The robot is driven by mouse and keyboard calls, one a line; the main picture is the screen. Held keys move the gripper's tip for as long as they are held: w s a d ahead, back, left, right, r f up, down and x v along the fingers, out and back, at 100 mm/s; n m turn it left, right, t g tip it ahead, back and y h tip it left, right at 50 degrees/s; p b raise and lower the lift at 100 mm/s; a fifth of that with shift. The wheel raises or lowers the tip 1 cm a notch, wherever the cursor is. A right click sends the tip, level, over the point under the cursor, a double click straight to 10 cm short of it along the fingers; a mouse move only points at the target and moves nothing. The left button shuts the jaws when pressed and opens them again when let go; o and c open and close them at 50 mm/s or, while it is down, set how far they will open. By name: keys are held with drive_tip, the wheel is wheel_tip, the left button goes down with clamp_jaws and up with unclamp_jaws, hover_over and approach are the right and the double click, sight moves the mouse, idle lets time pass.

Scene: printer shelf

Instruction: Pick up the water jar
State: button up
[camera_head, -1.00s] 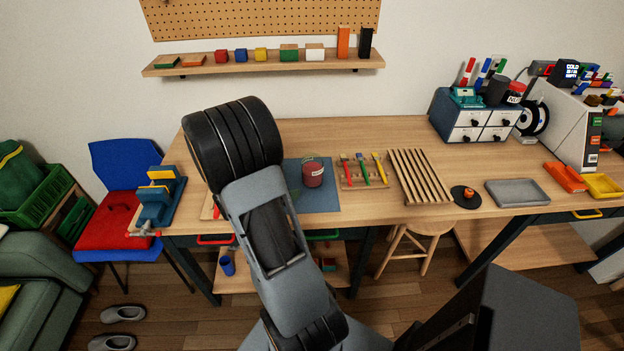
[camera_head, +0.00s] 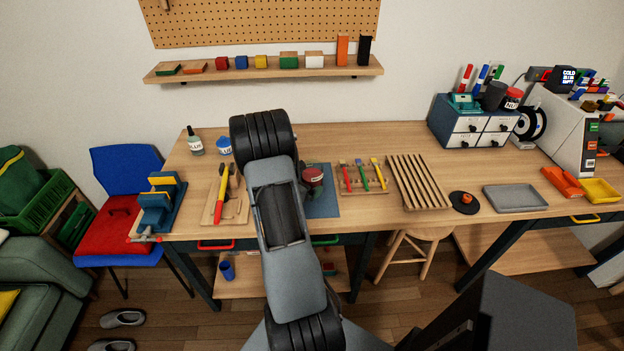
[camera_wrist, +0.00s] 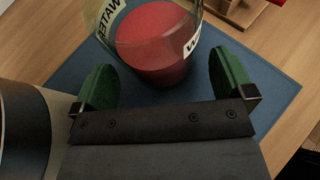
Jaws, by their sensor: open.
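The water jar (camera_wrist: 155,45) is a clear jar with red contents and a white "WATER" label. It stands on the blue mat (camera_wrist: 270,90), and in the head view it shows at the right edge of my arm (camera_head: 313,176), partly covered. In the wrist view my gripper (camera_wrist: 163,84) is open, with a green-padded finger on each side of the jar's near lower part. The fingers do not appear to press on the jar. The jar's top is cut off by the frame.
A rack of brushes (camera_head: 362,176) stands just right of the mat. A slatted rack (camera_head: 418,178) lies further right.

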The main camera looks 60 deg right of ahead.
drive_tip(key=shift+x, duration=1.4)
drive_tip(key=c, duration=1.1)
